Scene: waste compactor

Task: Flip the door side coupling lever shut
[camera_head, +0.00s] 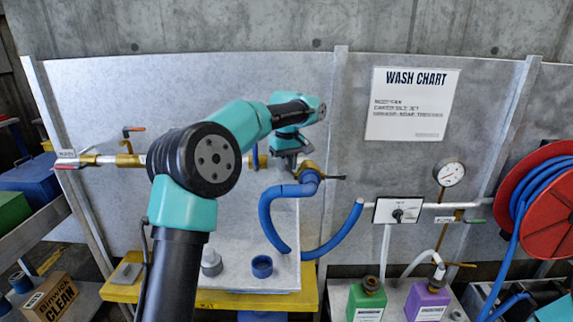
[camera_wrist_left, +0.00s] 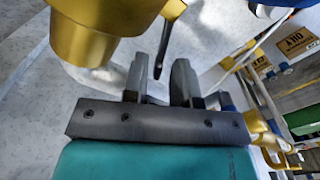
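A brass coupling (camera_head: 309,167) with a blue hose (camera_head: 306,187) sits on the pipe along the back wall. One dark lever (camera_head: 335,178) sticks out from its right side. My left gripper (camera_head: 291,155) is at the coupling's left side. In the left wrist view, the coupling (camera_wrist_left: 92,28) is a large yellow body at top left. A thin dark lever (camera_wrist_left: 166,42) hangs from beside it, its tip near the gap between my left gripper's (camera_wrist_left: 160,82) two parted fingers. I cannot tell whether they touch. My right gripper is out of view.
A white panel (camera_head: 290,278) with a blue ring (camera_head: 262,266) lies below the coupling. A control box (camera_head: 397,210), gauge (camera_head: 449,174), jugs and a red hose reel (camera_head: 540,205) stand at right.

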